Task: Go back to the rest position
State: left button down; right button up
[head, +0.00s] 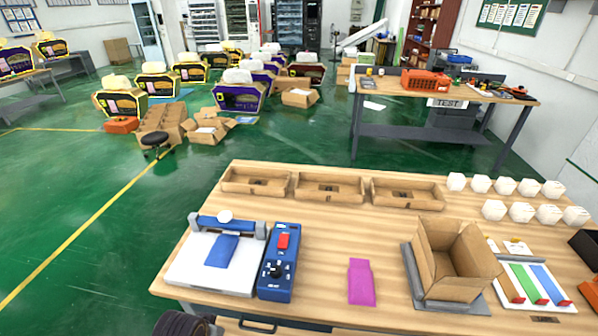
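The wooden worktable (330,240) stands in front of me. On its left is a white machine plate (185,268) with a blue piece (222,250) lying on it. A blue control box (279,265) with a red button is beside the machine. A magenta pouch (361,282) lies flat near the table's front middle. An open cardboard box (462,268) stands upright on a grey tray (412,275) to its right.
Cardboard trays (330,187) line the table's back edge. Several white hexagonal pieces (504,186) stand at the back right. A white board (553,292) with coloured strips lies at the right. The table between pouch and trays is clear. Another workbench (430,135) stands behind.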

pick_arm(q)
jog(key=s+f+g, duration=0.1)
jog(key=s+f, duration=0.1)
jog(key=f, duration=1.3)
jog(key=s+f, duration=0.3)
jog(key=f, duration=1.1)
jog(key=s+a+f, duration=0.2)
jog(key=s+f, duration=0.7)
jog(key=s, duration=0.1)
jog(key=s+a+f+g, duration=0.1)
jog(key=s+a+f, duration=0.1)
jog(key=s+f, duration=0.7)
jog(key=shift+s+a+f, duration=0.15)
jog(key=shift+s+f, duration=0.15)
jog(key=shift+s, duration=0.8)
